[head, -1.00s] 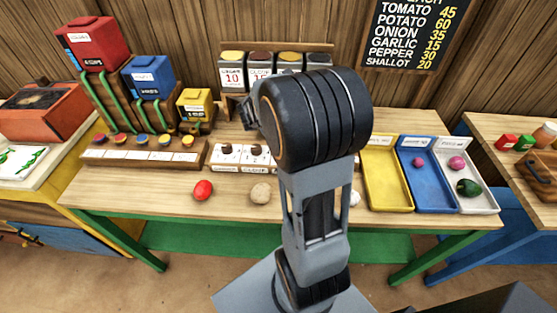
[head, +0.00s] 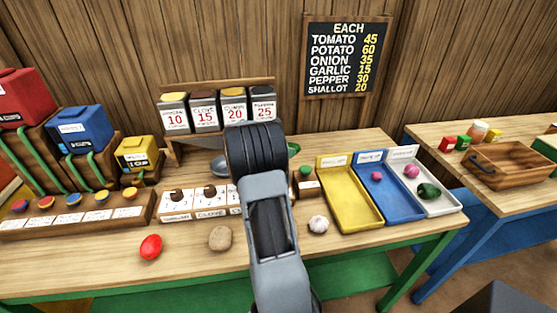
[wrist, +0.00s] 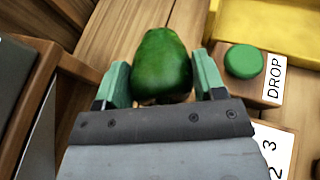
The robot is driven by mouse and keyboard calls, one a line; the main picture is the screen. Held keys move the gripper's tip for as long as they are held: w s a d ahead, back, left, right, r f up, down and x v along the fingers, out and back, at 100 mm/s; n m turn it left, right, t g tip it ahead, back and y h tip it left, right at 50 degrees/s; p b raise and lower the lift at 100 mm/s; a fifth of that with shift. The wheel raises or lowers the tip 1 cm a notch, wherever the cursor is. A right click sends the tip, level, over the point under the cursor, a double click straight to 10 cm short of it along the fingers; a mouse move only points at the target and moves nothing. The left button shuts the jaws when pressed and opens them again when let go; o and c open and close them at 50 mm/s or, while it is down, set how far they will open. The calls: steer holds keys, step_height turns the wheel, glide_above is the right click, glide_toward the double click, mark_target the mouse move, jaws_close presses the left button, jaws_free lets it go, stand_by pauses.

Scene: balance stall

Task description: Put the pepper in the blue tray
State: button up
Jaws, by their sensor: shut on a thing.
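The green pepper (wrist: 162,60) is held between the two green fingers of my gripper (wrist: 162,82) in the wrist view. In the head view my arm hides most of the gripper, and a small bit of green shows just right of the arm. The blue tray (head: 389,199) lies on the table to the right of my arm, between the yellow tray (head: 353,208) and the white tray (head: 432,205). A small pink item (head: 376,175) is in the blue tray. The pepper is outside the blue tray.
The white tray holds a pink item (head: 411,171) and a dark green one (head: 428,191). A green button (wrist: 244,61) by a DROP label is close right of the gripper. A garlic (head: 318,224), a potato (head: 220,238) and a tomato (head: 151,246) lie along the front.

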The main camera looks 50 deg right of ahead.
steer(key=w+f, duration=0.1)
steer(key=w+d+f, duration=0.1)
steer(key=f, duration=0.1)
steer(key=w+d+f, duration=0.1)
steer(key=shift+f, duration=1.8)
steer(key=shift+f, duration=0.1)
steer(key=o, duration=0.9)
